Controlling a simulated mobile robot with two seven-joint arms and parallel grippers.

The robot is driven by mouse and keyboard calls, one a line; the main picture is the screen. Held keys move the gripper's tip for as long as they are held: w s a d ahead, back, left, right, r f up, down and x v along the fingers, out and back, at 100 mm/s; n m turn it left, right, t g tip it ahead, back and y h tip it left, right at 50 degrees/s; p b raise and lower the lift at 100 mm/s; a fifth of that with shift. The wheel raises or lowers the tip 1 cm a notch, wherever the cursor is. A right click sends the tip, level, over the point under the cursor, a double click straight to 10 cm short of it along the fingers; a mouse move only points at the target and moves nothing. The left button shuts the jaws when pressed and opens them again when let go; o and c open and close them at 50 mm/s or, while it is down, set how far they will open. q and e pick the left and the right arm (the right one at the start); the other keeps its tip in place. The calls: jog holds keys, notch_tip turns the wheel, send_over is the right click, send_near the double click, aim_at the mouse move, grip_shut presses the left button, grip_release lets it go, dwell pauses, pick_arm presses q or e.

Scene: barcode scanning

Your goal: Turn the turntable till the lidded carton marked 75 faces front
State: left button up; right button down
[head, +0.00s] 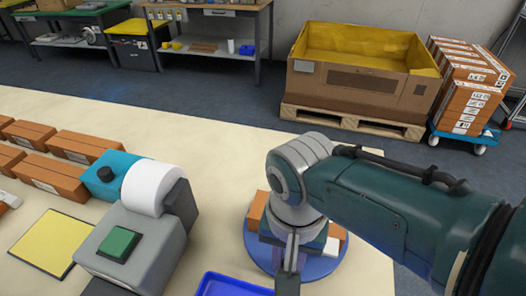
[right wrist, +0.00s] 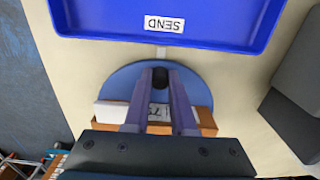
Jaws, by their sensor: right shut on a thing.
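The round blue turntable (head: 318,270) is at the lower middle of the head view, largely under my right arm. It also shows in the right wrist view (right wrist: 119,84). An orange carton (right wrist: 206,118) and a white item (right wrist: 108,112) stand on it. A label with dark print shows between my fingers but is mostly hidden, so I cannot read its number. In the head view, orange carton parts (head: 257,208) show beside my wrist. My left gripper is out of view.
A blue tray marked SEND (right wrist: 262,12) lies close to the turntable. A grey machine with a green button (head: 150,250) and white roll stands left, beside a yellow pad (head: 50,241). Several cartons (head: 85,146) lie at the far left. A large bin (head: 355,82) stands on the floor behind.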

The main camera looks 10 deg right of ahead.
jog(key=c, duration=0.7)
grip_release()
jog(key=shift+c, duration=0.2)
jog(key=shift+r, duration=0.1)
notch_tip(320, 180, up, 10)
jog(key=p, duration=0.5)
